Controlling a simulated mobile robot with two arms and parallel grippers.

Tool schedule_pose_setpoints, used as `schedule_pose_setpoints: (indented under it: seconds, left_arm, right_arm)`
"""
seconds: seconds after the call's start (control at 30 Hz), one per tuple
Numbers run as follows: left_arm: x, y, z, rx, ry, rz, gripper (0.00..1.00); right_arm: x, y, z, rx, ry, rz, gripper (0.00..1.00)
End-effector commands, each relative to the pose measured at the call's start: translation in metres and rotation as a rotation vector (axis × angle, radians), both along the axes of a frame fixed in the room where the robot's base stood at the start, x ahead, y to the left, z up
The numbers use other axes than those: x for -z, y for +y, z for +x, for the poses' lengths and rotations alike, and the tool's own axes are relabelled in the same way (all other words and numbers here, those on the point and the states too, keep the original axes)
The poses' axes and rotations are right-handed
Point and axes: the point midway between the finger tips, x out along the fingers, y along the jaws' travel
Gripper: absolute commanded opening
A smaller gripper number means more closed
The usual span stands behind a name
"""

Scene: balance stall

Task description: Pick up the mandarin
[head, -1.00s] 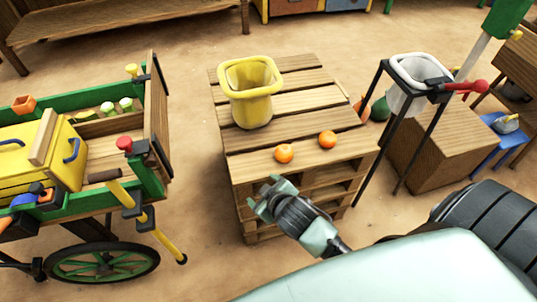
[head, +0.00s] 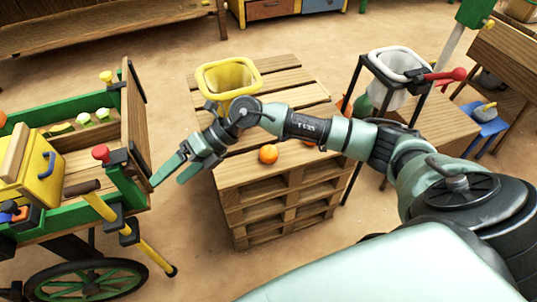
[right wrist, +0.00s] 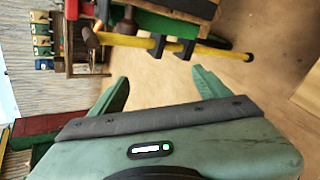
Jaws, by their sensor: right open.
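One orange mandarin (head: 268,154) lies on the near part of the wooden pallet stack (head: 237,174), in full view in the head view. A second mandarin (head: 309,143) lies to its right, mostly hidden behind my right arm. My right gripper (head: 166,182) is open and empty. It hangs left of the pallet stack, between it and the cart, pointing down to the left, well apart from both mandarins. In the right wrist view its two fingers (right wrist: 160,78) are spread with nothing between them, and no mandarin shows. My left gripper is not in view.
A yellow bucket (head: 228,78) stands on the pallet's far part, partly behind my right arm. A green cart (head: 133,185) with a yellow box (head: 30,165) stands close left of the gripper. A black stand with a white bucket (head: 399,65) is at the right.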

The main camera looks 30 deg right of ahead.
Motion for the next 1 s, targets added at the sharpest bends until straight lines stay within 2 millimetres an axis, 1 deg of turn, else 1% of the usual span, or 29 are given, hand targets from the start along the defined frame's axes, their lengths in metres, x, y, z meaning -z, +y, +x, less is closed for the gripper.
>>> schedule_pose_setpoints:
  seconds: [0.03,0.07,0.1,0.17,0.2,0.3,0.37,0.4,0.5,0.77,0.9,1.0]
  left_arm:
    - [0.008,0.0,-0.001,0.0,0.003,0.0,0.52]
    - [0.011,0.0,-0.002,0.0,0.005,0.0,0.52]
    - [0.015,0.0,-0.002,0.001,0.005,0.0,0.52]
    - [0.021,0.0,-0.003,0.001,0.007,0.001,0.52]
    - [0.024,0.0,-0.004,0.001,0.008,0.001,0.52]
    - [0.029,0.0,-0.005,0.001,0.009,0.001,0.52]
    - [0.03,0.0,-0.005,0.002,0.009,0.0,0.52]
    - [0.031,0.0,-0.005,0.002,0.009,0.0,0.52]
    - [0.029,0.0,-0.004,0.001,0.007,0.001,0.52]
    - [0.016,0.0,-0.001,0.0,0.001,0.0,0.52]
    - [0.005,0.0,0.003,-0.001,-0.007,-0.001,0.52]
    - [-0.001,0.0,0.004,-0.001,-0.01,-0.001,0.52]
  right_arm:
    - [0.018,-0.04,0.008,-0.036,-0.009,-0.182,0.77]
    - [0.027,-0.064,0.01,-0.054,-0.006,-0.29,0.77]
    - [0.037,-0.099,0.013,-0.067,0.008,-0.425,0.77]
    - [0.043,-0.149,0.017,-0.071,0.038,-0.607,0.77]
    - [0.043,-0.18,0.018,-0.064,0.059,-0.709,0.77]
    - [0.038,-0.236,0.018,-0.041,0.108,-0.888,0.77]
    - [0.034,-0.256,0.018,-0.029,0.128,-0.952,0.77]
    - [0.033,-0.265,0.017,-0.024,0.14,-0.979,0.77]
    - [0.038,-0.273,0.016,-0.018,0.152,-1.007,0.77]
    - [0.068,-0.273,0.015,-0.02,0.152,-1.005,0.77]
    - [0.091,-0.275,0.014,-0.022,0.151,-1.003,0.77]
    - [0.103,-0.274,0.014,-0.022,0.151,-1.002,0.77]
